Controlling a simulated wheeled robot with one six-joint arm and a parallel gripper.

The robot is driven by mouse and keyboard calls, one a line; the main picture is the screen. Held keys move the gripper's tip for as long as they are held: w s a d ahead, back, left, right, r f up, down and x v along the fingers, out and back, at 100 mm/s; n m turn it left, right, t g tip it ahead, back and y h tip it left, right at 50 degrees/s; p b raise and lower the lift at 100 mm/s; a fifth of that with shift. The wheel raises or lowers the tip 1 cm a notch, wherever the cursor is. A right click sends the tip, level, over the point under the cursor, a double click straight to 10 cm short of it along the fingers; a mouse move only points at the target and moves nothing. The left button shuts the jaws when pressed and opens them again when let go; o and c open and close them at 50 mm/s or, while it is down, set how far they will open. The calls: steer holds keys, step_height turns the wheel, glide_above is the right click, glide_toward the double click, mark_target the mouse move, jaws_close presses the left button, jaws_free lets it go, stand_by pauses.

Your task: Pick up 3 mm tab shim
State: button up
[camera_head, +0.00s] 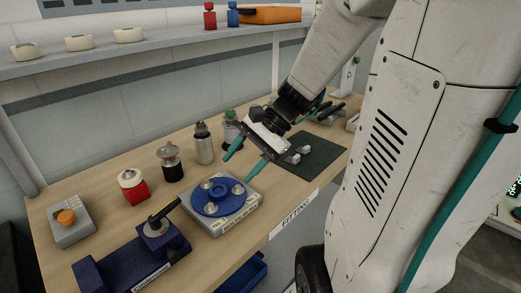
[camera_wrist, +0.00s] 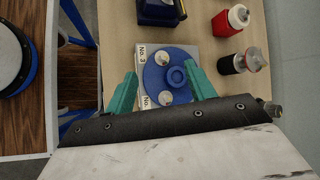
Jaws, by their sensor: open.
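My gripper (camera_head: 240,166) is open and empty, its two teal fingers pointing down toward a grey block (camera_head: 238,219) at the bench's front edge. A blue round plate (camera_head: 211,205) with several metal knobs sits on this block. In the wrist view the blue plate (camera_wrist: 156,84) lies between and beyond the fingers of my gripper (camera_wrist: 161,69), and the block (camera_wrist: 142,50) reads "No. 3". I cannot make out the 3 mm tab shim for certain in either view. Small grey metal pieces (camera_head: 295,156) lie on a dark green mat (camera_head: 317,160) right of the gripper.
A blue fixture (camera_head: 130,262) stands left of the block. A red-based jar (camera_head: 132,186), a dark jar (camera_head: 170,163) and a silver bottle (camera_head: 203,146) stand behind. A grey box with an orange knob (camera_head: 66,217) is far left. A shelf (camera_head: 130,50) runs above the bench's back.

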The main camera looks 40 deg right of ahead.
steer(key=w+d+f+m+t, duration=0.2)
steer(key=d+m, duration=0.2)
steer(key=d, duration=0.1)
steer(key=w+d+f+m+t, duration=0.2)
steer(key=d+m, duration=0.1)
steer(key=d, duration=0.2)
steer(key=m+t+h, duration=0.5)
steer(key=m+t, duration=0.1)
steer(key=m, duration=0.7)
glide_toward(298, 156)
steer(key=x, duration=0.3)
steer(key=shift+w+a+f, duration=0.1)
steer(key=shift+w+a, duration=0.05)
steer(key=shift+a, duration=0.2)
steer(key=x, duration=0.6)
steer(key=shift+w+d+f, duration=0.1)
steer(key=shift+w+d, duration=0.05)
steer(key=shift+w, duration=0.05)
steer(key=shift+w+f+h, duration=0.2)
steer(key=shift+w+h, duration=0.2)
steer(key=shift+w, duration=0.15)
steer(key=c, duration=1.1)
